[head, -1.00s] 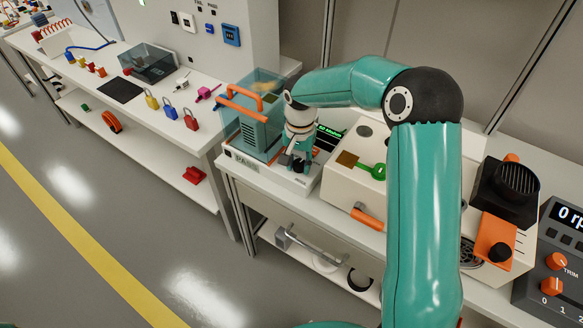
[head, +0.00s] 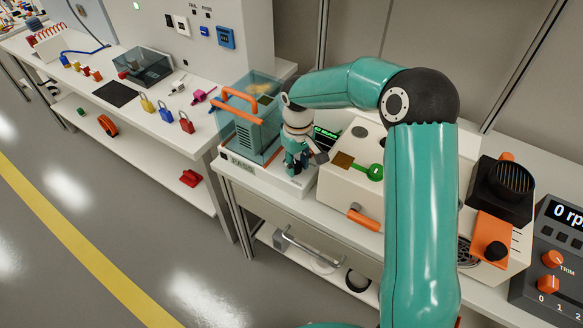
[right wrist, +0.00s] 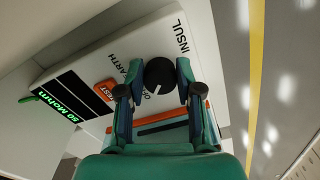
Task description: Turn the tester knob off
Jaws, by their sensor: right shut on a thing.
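The tester is a white box (head: 275,181) on the bench in the head view, with a clear bluish cover (head: 247,128) and orange handle over its left part. The right wrist view shows its black round knob (right wrist: 160,73), the EARTH and INSUL labels, a partly hidden OFF label, and an orange TEST button (right wrist: 104,91). Its green display (right wrist: 59,104) reads 50 Mohm. My right gripper (head: 298,171) is shut on the knob, one finger on each side. My left gripper is not in view.
A cream machine (head: 340,184) with a green key-shaped part and orange handle stands close right of the tester. A control unit (head: 550,250) with orange knobs is at far right. Coloured padlocks (head: 187,122) lie on the left bench. Open floor lies in front.

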